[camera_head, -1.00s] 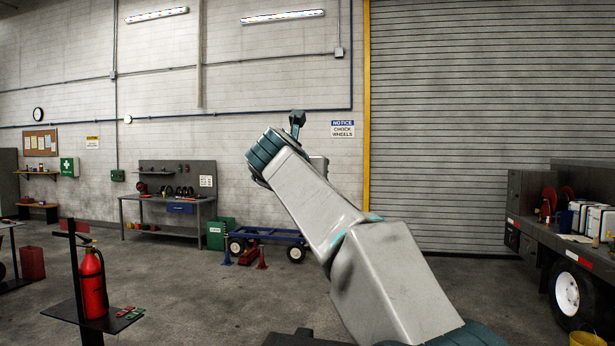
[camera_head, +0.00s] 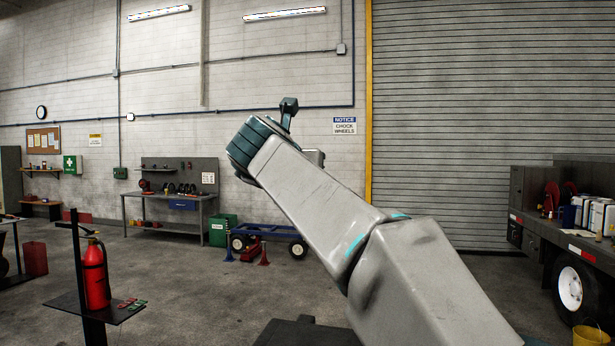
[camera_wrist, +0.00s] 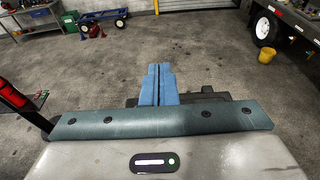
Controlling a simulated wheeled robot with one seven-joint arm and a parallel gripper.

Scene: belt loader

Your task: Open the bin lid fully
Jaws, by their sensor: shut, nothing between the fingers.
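A green bin (camera_head: 222,230) with a small white label stands on the floor at the right end of the workbench. Its top looks flat and closed, but it is too small to be sure. It also shows at the top left of the wrist view (camera_wrist: 69,22). My gripper (camera_wrist: 160,68) has its two blue fingers together in the wrist view, with nothing between them. It is in free air, well away from the green bin. In the head view my raised arm covers the middle, and the fingers cannot be made out clearly.
A blue cart (camera_head: 270,238) and red stands are beside the green bin. A fire extinguisher (camera_head: 95,275) on a stand is at near left. A truck bed (camera_head: 560,230) and yellow bucket (camera_wrist: 267,55) are at right. The floor between is open.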

